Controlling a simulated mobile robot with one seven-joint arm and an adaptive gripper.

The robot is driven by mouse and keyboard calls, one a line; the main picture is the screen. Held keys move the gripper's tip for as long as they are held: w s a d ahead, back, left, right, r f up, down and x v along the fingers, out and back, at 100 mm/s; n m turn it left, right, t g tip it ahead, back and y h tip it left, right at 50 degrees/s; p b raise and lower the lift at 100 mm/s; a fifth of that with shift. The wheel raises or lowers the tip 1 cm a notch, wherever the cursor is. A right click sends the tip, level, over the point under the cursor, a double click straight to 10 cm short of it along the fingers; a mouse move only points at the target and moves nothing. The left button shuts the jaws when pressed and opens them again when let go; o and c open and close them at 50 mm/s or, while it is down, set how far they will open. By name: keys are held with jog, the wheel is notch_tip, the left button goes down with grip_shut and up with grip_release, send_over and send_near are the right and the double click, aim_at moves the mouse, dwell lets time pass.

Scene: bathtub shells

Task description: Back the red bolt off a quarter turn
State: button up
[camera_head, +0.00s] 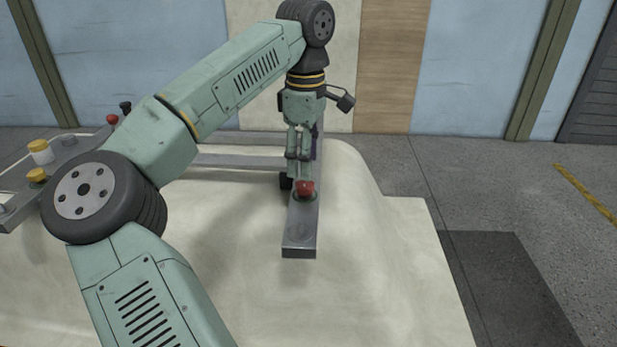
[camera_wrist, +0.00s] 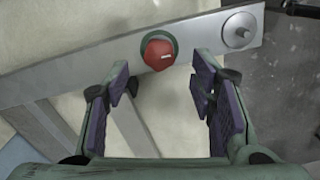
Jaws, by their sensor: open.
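The red bolt (camera_head: 305,188) stands on a grey metal bar (camera_head: 301,240) near the bar's front end. In the wrist view the red bolt (camera_wrist: 159,52) has a green collar around its base and a light mark on its right side. My gripper (camera_head: 300,180) points down just behind the red bolt in the head view. In the wrist view my gripper (camera_wrist: 162,78) is open, with its purple-padded fingers apart and nothing between them. The bolt appears ahead of the fingertips, between their lines. I cannot tell the exact height gap.
A round grey disc (camera_wrist: 239,31) sits on the bar beside the bolt. The bar rests on a cream bathtub shell (camera_head: 390,285). At left, a red-topped part (camera_head: 112,119) and yellow-topped parts (camera_head: 38,147) stand on other bars. Floor at right is clear.

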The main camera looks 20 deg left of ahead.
aim_at(307, 184)
notch_tip(307, 184, down, 5)
jog(key=shift+d+f, duration=0.1)
dwell(0.3)
jog(key=c, duration=1.1)
jog(key=shift+c, duration=0.2)
